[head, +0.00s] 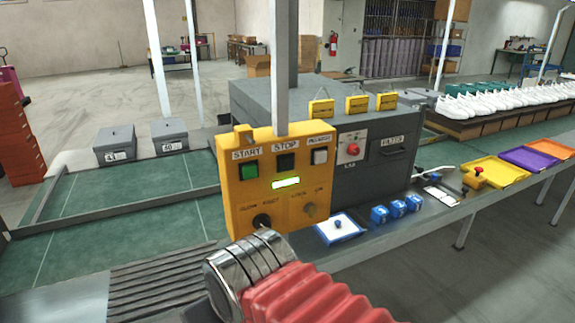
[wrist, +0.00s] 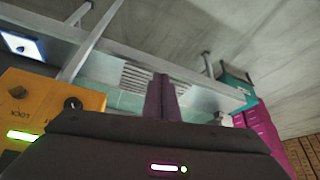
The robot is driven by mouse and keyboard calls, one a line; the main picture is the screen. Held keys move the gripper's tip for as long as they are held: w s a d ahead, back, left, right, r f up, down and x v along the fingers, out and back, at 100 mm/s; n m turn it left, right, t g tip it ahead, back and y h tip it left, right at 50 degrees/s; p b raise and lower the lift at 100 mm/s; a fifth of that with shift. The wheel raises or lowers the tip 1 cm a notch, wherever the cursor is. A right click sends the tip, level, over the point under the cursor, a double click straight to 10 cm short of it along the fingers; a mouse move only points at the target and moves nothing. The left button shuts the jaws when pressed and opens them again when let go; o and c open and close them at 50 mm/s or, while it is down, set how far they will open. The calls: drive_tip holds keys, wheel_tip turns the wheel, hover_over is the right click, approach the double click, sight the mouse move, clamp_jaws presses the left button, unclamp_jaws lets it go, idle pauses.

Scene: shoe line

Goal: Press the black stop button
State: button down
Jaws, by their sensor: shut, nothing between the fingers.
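The black stop button (head: 286,161) sits under the STOP label on the upper front of a yellow control box (head: 232,207). A green button (head: 249,171) is to its left under START, and a white button (head: 319,156) is to its right. In the wrist view, part of the yellow box (wrist: 85,98) shows at the left, with a knob and lit green display; I cannot clearly make out the stop button there. My gripper (wrist: 161,78) is shut and empty, its fingers beside the box, apart from it. In the head view the fingers do not show.
A grey machine with a red knob (head: 353,149) stands behind the box. Blue blocks (head: 397,208) and a white-topped tray (head: 340,228) lie to the right. Green conveyor belt (head: 130,205) lies left.

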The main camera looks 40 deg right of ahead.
sight(287, 164)
drive_tip(key=w+d+m+g+y, duration=0.1)
drive_tip(key=w+d+m, duration=0.1)
drive_tip(key=d+m, duration=0.5)
drive_tip(key=w+d+m+g+y, duration=0.1)
drive_tip(key=w+d+m, duration=0.25)
drive_tip(key=d, duration=0.55)
drive_tip(key=s+d+r+m+t, duration=0.1)
drive_tip(key=d+r+m+t, duration=0.2)
drive_tip(key=d+r+t, duration=0.3)
drive_tip(key=d+r, duration=0.4)
drive_tip(key=r, duration=0.3)
drive_tip(key=shift+d+m+h, duration=0.3)
drive_tip(key=shift+m+h, duration=0.05)
drive_tip(key=shift+h, duration=0.05)
drive_tip(key=shift+r, duration=0.1)
drive_tip(key=w, duration=0.2)
drive_tip(key=w+d, duration=0.1)
drive_tip(key=w, duration=0.2)
drive_tip(key=w+d, duration=0.1)
drive_tip(key=w, duration=0.2)
drive_tip(key=shift+w+d, duration=0.2)
idle(0.9)
